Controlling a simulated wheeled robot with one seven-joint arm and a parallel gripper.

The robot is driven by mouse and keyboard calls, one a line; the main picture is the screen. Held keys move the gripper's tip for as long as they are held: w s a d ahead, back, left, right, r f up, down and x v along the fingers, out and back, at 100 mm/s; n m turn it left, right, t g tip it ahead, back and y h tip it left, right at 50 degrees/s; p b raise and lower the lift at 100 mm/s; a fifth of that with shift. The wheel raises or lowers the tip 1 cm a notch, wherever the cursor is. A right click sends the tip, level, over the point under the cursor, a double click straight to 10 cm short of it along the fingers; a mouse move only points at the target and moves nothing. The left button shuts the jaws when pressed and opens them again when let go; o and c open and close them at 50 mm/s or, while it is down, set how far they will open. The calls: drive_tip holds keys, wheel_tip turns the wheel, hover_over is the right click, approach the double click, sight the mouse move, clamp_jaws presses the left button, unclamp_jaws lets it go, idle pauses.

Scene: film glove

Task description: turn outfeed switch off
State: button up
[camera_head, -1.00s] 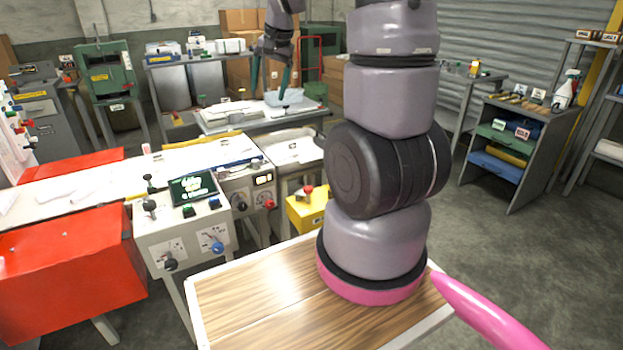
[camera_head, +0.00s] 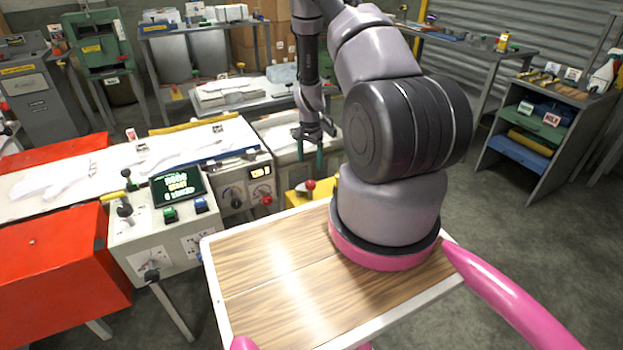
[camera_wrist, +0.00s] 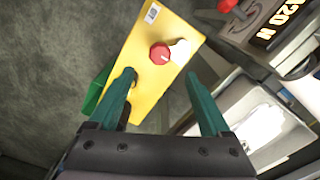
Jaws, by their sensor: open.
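No label naming an outfeed switch is readable. A grey control console (camera_head: 150,240) stands left of centre, with a black knob (camera_head: 152,275) on its front and green and blue buttons on top. A second panel beside it has a black knob (camera_head: 236,201) and a red knob (camera_head: 266,200). A yellow box (camera_head: 298,194) carries a red knob (camera_head: 310,185), also seen in the wrist view (camera_wrist: 160,53). My gripper (camera_head: 311,152) is open and empty above the yellow box area. Its green fingers (camera_wrist: 160,85) point toward the box, apart from the knob.
A wooden-topped surface (camera_head: 262,300) with a white rim lies in front. Red machine housings (camera_head: 60,270) stand at left. A grey shelf (camera_head: 540,140) with coloured drawers stands at right.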

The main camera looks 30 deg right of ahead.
sight(310, 183)
wheel_tip(310, 183, down, 10)
idle(0.4)
clamp_jaws()
